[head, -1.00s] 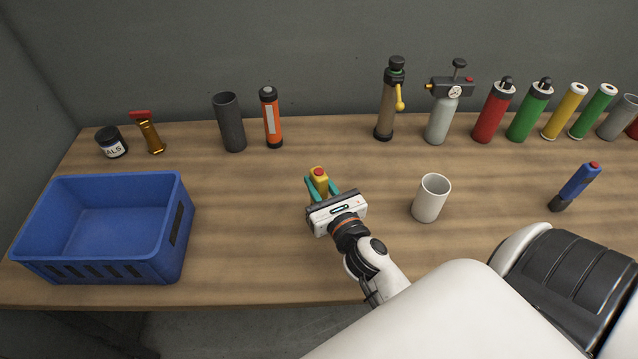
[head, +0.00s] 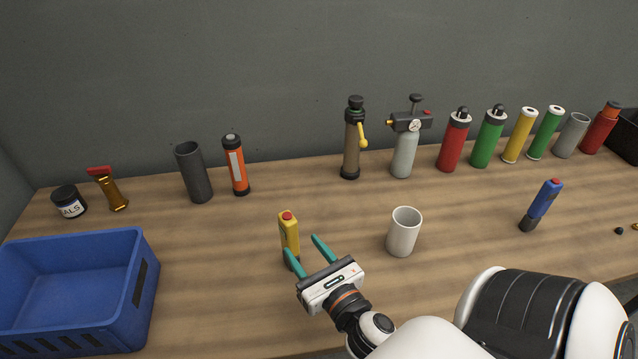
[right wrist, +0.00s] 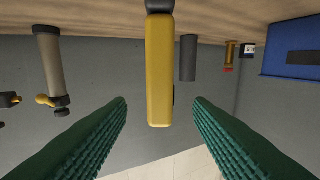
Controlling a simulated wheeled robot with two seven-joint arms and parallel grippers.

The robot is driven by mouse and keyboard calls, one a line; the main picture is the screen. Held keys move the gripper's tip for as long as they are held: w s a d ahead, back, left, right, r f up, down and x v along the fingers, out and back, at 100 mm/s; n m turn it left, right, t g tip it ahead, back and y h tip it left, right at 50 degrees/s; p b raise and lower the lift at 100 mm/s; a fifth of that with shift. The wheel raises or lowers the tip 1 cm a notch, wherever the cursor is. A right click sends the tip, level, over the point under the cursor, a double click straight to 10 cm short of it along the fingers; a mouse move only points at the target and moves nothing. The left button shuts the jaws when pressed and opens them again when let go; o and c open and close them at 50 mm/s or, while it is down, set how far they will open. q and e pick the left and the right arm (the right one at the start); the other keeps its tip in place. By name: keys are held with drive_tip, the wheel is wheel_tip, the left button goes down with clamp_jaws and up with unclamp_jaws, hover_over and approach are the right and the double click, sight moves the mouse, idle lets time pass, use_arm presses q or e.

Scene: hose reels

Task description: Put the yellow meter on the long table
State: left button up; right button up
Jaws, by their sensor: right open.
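The yellow meter (head: 289,235) has a red top and a dark base. It stands upright on the long table (head: 250,300), between the blue crate and the white cup. My right gripper (head: 306,249) is open just in front of it, with its teal fingers apart. In the right wrist view the yellow meter (right wrist: 160,70) appears upside down, beyond and between the open fingers (right wrist: 158,110), with visible gaps on both sides. My left gripper is not in view.
A blue crate (head: 140,285) is at the left and a white cup (head: 403,235) right of the meter. A blue tool (head: 545,203) stands farther right. Several cylinders, among them an orange one (head: 236,165) and a red one (head: 453,145), line the back by the wall.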

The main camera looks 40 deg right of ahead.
drive_tip(key=shift+s+a+b, duration=0.2)
drive_tip(key=shift+s+b, duration=0.25)
drive_tip(key=shift+s, duration=0.75)
drive_tip(key=shift+s+a+b, duration=0.2)
drive_tip(key=shift+s+b, duration=0.25)
drive_tip(key=shift+s, duration=0.75)
